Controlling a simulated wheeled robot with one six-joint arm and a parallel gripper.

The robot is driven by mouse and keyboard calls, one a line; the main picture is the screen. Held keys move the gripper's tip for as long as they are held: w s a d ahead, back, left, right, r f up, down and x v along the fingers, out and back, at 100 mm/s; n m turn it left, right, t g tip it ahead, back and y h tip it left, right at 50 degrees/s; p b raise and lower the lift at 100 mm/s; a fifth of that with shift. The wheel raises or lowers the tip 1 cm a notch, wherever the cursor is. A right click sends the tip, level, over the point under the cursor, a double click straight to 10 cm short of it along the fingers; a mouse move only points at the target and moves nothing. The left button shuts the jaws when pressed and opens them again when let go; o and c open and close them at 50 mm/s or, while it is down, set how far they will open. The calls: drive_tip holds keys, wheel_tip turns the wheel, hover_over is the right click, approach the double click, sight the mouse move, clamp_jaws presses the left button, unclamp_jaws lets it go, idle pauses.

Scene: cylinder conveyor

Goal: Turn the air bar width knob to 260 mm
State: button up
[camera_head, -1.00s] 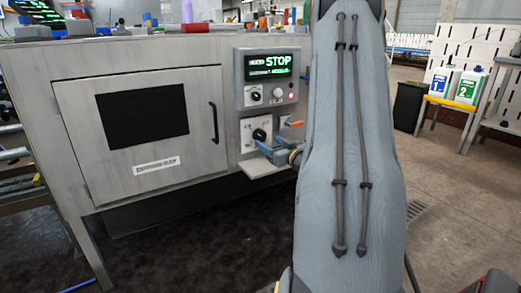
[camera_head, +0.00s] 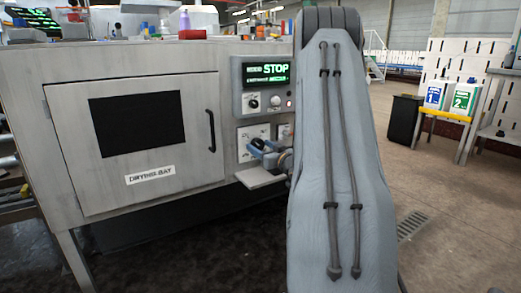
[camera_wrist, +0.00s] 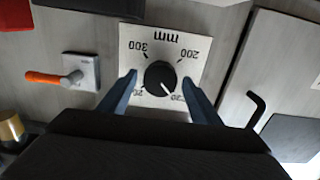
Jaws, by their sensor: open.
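The air bar width knob (camera_wrist: 160,77) is a round black dial on a white plate (camera_wrist: 133,36) marked "mm", which appears upside down in the wrist view. Its white pointer mark aims toward the lower right of that picture. 300 and 200 are readable; lower numbers are partly hidden by the fingers. My gripper (camera_wrist: 159,80) is open, with one blue-grey finger on each side of the knob and small gaps visible. In the head view, my gripper (camera_head: 262,147) is in front of the plate (camera_head: 246,132) and covers the knob.
An orange-handled lever (camera_wrist: 55,78) sits beside the plate. The control box (camera_head: 266,84) above has a green STOP display and a small knob. A small shelf (camera_head: 259,178) juts out below the gripper. The drying bay door (camera_head: 140,140) is shut, with a black handle (camera_head: 211,131).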

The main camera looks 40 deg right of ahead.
drive_tip(key=c, duration=1)
drive_tip(key=shift+c, duration=0.2)
drive_tip(key=shift+r+m+p, duration=0.1)
drive_tip(key=shift+m+p, duration=0.2)
drive_tip(key=shift+p, duration=0.3)
drive_tip(key=m+p, duration=0.2)
drive_tip(key=p, duration=0.2)
drive_tip(key=shift+r+m+p, duration=0.15)
drive_tip(key=shift+m+p, duration=0.15)
drive_tip(key=shift+p, duration=0.05)
drive_tip(key=m+p, duration=0.4)
drive_tip(key=p, duration=0.2)
drive_tip(key=shift+m, duration=0.3)
drive_tip(key=m+p, duration=0.5)
drive_tip(key=shift+d+f+m+p, duration=0.15)
drive_tip(key=shift+m+p, duration=0.65)
drive_tip(key=shift+m, duration=0.45)
drive_tip(key=shift+a+f+m+p, duration=0.15)
drive_tip(key=shift+m+p, duration=0.6)
drive_tip(key=shift+m, duration=0.5)
drive_tip(key=shift+d, duration=0.1)
